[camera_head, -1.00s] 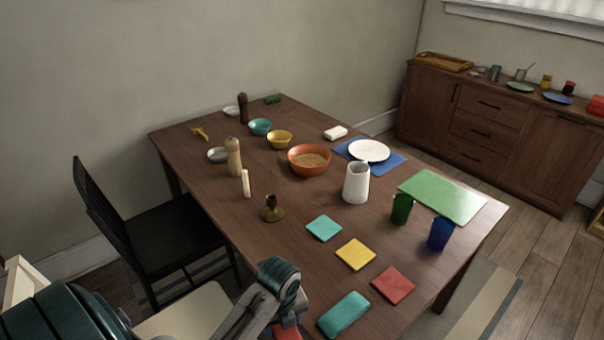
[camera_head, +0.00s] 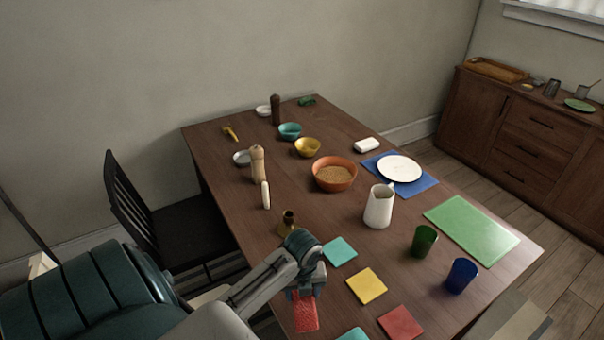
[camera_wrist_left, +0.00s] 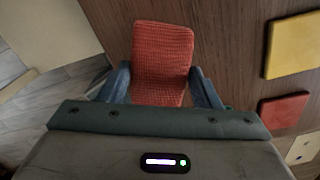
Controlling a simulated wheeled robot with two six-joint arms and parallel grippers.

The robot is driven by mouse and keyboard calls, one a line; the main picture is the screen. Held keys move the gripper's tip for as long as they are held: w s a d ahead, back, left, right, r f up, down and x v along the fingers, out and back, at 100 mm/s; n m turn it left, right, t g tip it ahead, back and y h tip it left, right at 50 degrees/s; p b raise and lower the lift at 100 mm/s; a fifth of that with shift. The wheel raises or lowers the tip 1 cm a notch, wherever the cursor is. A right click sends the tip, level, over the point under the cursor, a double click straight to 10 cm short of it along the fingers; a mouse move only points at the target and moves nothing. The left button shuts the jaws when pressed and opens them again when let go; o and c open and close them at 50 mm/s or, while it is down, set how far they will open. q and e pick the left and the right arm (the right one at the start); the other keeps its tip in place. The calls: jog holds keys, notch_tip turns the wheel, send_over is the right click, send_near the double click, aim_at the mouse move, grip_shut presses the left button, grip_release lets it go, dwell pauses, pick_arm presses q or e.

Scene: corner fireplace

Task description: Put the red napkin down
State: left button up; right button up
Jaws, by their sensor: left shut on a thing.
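A red napkin (camera_head: 304,314) is held in my left gripper (camera_head: 304,292), near the table's front left edge. In the left wrist view the napkin (camera_wrist_left: 162,62) has a woven texture and fills the space between the two blue fingers of my left gripper (camera_wrist_left: 163,85). The gripper is shut on it. The wooden table (camera_wrist_left: 225,45) shows behind the napkin; I cannot tell whether the napkin touches it.
A teal coaster (camera_head: 339,252), a yellow coaster (camera_head: 366,286) and a red coaster (camera_head: 400,323) lie right of the gripper. A brass candle holder (camera_head: 288,222) stands just behind it. Green (camera_head: 424,241) and blue (camera_head: 461,275) cups and a white jug (camera_head: 379,207) stand farther right.

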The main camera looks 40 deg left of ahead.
pick_arm(q)
jog(key=w+a, duration=0.1)
jog(key=a, duration=0.1)
jog(key=w+a+p, duration=0.1)
jog(key=w+a, duration=0.1)
jog(key=w+a+p, duration=0.1)
jog(key=w+a, duration=0.1)
jog(key=shift+w+f, duration=0.1)
jog(key=shift+f, duration=0.65)
notch_tip(320, 180, down, 2)
jog(key=shift+f+p, duration=0.1)
jog(key=shift+p, duration=0.6)
jog(key=shift+f, duration=0.35)
jog(key=shift+f, duration=0.15)
jog(key=o, duration=1)
